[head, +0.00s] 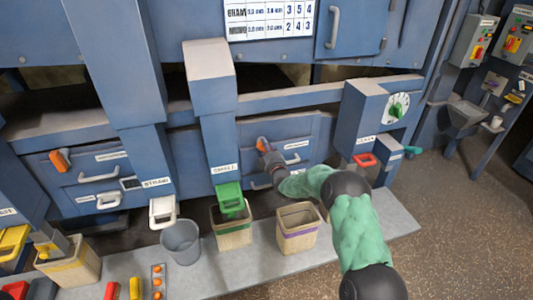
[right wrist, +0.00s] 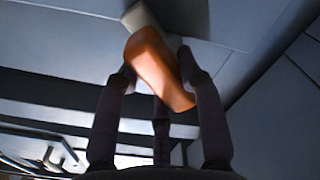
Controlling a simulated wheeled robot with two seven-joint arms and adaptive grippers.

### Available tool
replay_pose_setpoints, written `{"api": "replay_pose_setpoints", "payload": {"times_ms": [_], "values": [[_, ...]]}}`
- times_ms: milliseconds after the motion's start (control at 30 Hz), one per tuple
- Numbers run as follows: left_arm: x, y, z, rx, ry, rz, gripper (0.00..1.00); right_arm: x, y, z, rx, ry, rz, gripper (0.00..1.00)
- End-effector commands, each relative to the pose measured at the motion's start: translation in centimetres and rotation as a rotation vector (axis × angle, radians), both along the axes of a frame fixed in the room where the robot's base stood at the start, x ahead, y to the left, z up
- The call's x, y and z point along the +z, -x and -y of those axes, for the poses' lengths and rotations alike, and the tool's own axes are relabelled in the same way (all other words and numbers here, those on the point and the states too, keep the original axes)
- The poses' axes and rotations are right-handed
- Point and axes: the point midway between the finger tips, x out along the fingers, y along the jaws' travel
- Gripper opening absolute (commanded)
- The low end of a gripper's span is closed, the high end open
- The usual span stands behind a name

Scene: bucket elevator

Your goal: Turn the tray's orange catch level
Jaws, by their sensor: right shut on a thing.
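The orange catch (head: 262,144) is on the blue tray front (head: 310,128) right of the middle column in the head view. Its tip shows just above my right gripper (head: 268,154), whose fingers are at it. In the right wrist view the catch (right wrist: 158,70) is a slanted orange lever on a pale mount, tilted rather than level. My right gripper (right wrist: 158,80) has its fingers on both sides of the lever and is shut on it. In the head view the gripper hides the catch's lower part. My left gripper is not in view.
Another orange catch (head: 60,160) is on the left tray front. A green chute (head: 230,198), a grey bucket (head: 181,242) and two bins (head: 233,232), (head: 298,230) stand below. A red-framed chute (head: 364,160) is at right.

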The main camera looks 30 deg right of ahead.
Motion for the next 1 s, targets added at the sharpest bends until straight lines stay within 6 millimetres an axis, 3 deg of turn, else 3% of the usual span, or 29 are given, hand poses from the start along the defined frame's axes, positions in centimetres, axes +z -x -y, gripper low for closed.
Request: {"api": "replay_pose_setpoints", "payload": {"times_ms": [600, 1000], "values": [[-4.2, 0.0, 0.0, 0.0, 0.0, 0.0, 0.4, -0.2, -0.1, -0.5, 0.002, 0.538, -0.13, 0.05], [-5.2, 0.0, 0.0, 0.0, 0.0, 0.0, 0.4, -0.2, -0.1, -0.6, 0.001, 0.726, -0.176, 0.05]]}}
